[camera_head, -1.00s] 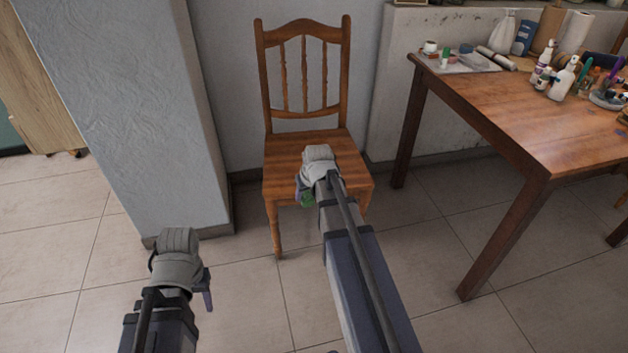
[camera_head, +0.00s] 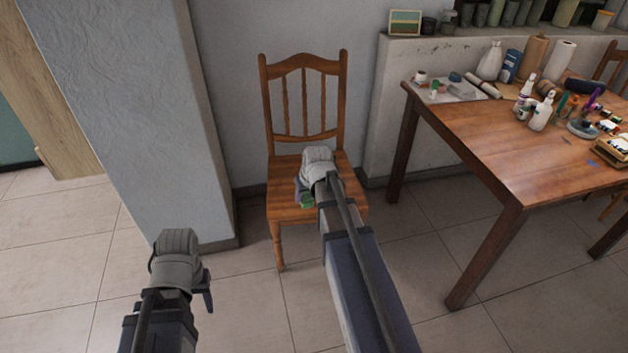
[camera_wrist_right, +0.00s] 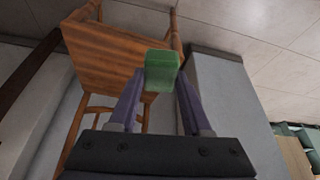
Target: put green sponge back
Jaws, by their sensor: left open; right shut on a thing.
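The green sponge (camera_wrist_right: 161,70) is between the fingertips of my right gripper (camera_wrist_right: 160,84) in the right wrist view. In the head view a small part of the sponge (camera_head: 307,201) shows below my right gripper (camera_head: 303,192), in front of the wooden chair's seat; the wrist hides the rest. My right gripper is shut on the sponge. My left gripper (camera_head: 207,295) is at the lower left over the floor, mostly hidden behind its wrist, open, with nothing seen in it.
A wooden chair (camera_head: 309,137) stands against the wall ahead. A wooden table (camera_head: 500,165) at the right holds bottles, paper rolls and a tray (camera_head: 455,96) at its far left corner. A grey pillar (camera_head: 150,120) stands left of the chair. Tiled floor between is clear.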

